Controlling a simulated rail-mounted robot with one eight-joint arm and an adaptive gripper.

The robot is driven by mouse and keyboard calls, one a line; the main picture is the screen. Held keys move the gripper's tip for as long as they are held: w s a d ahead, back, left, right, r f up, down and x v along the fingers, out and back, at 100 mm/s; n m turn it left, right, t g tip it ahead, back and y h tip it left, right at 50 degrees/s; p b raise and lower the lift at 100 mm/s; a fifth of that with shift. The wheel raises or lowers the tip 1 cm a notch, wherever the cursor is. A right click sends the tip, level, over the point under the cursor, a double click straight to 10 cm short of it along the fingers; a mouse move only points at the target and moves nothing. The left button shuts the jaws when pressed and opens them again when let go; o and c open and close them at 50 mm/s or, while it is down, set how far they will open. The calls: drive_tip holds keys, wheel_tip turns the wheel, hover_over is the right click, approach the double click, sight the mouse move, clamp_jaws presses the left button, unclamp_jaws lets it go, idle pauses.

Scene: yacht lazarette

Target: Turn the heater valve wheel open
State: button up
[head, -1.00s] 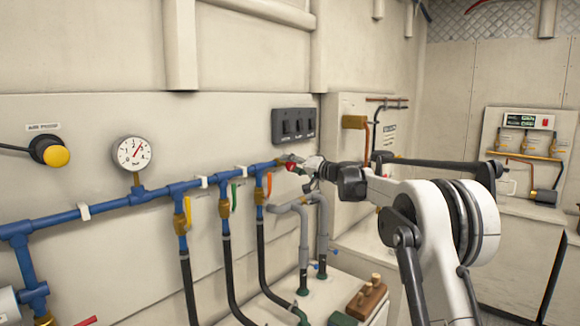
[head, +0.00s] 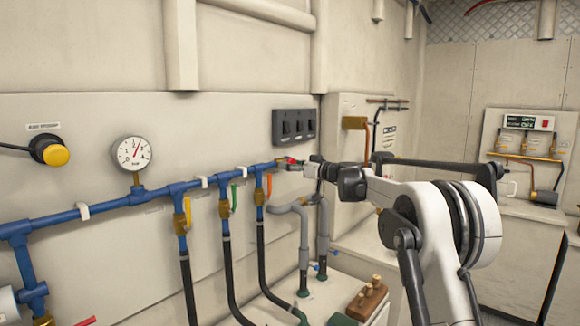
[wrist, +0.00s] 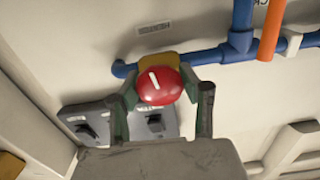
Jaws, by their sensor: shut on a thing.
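The red valve wheel (wrist: 160,87) has a white stripe on its face, tilted slightly left of upright in the wrist view. It sits at the end of the blue pipe, in front of a brass-coloured body (wrist: 158,61). In the head view the wheel (head: 290,159) is small and partly covered by my gripper (head: 289,164). In the wrist view my gripper (wrist: 160,92) has one finger on each side of the wheel and is shut on it.
A black switch panel (head: 294,125) is on the wall just above the wheel. The blue pipe (head: 110,204) runs left with a pressure gauge (head: 134,153) and several lever valves, the orange lever (head: 269,184) closest. Grey pipes (head: 304,240) stand below my gripper.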

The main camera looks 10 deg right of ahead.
drive_tip(key=shift+n, duration=0.5)
drive_tip(key=o, duration=1.2)
drive_tip(key=shift+o, duration=0.2)
drive_tip(key=v, duration=1.2)
